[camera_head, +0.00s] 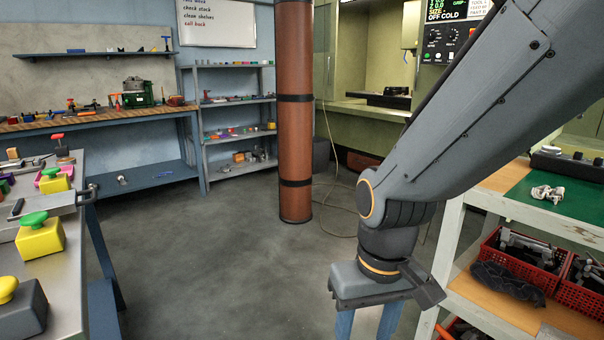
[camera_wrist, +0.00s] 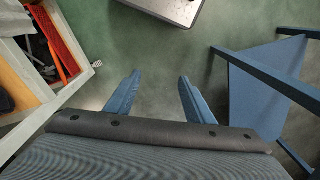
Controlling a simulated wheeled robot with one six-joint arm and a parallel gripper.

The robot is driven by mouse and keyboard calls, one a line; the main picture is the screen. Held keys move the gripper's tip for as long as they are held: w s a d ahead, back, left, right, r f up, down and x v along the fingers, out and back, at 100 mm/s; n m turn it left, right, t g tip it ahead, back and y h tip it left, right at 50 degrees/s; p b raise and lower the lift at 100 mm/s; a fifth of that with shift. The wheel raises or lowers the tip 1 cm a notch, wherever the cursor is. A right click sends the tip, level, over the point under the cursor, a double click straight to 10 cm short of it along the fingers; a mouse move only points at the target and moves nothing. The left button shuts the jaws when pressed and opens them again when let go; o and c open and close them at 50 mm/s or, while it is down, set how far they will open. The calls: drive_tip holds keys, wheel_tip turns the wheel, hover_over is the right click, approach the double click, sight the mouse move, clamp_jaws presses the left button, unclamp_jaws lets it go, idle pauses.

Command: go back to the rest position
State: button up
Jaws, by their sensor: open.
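My gripper (camera_head: 366,322) hangs from my grey arm in the right half of the head view, pointing down. Its two blue fingers reach the bottom edge there, so the tips are cut off. In the wrist view my gripper (camera_wrist: 158,80) is open, with its blue fingers apart and only floor between them. It holds nothing. It hangs over the floor, just left of the tooling cart (camera_head: 446,238) in the head view.
Red baskets (camera_head: 563,296) stand on the cart's lower shelf. A steel bench (camera_head: 62,262) with coloured knobbed blocks is at left. A brown pillar (camera_head: 296,120) stands mid-room. Open floor (camera_head: 205,265) lies between bench and cart. A blue frame (camera_wrist: 265,80) is at right in the wrist view.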

drive_tip(key=s+d+r+m+p, duration=0.2)
drive_tip(key=d+r+p, duration=0.7)
drive_tip(key=p, duration=0.5)
wheel_tip(320, 180, up, 3)
drive_tip(key=shift+s+d+f+m+h, duration=0.15)
drive_tip(key=shift+d+m+h, duration=0.05)
drive_tip(key=shift+m+h, duration=0.1)
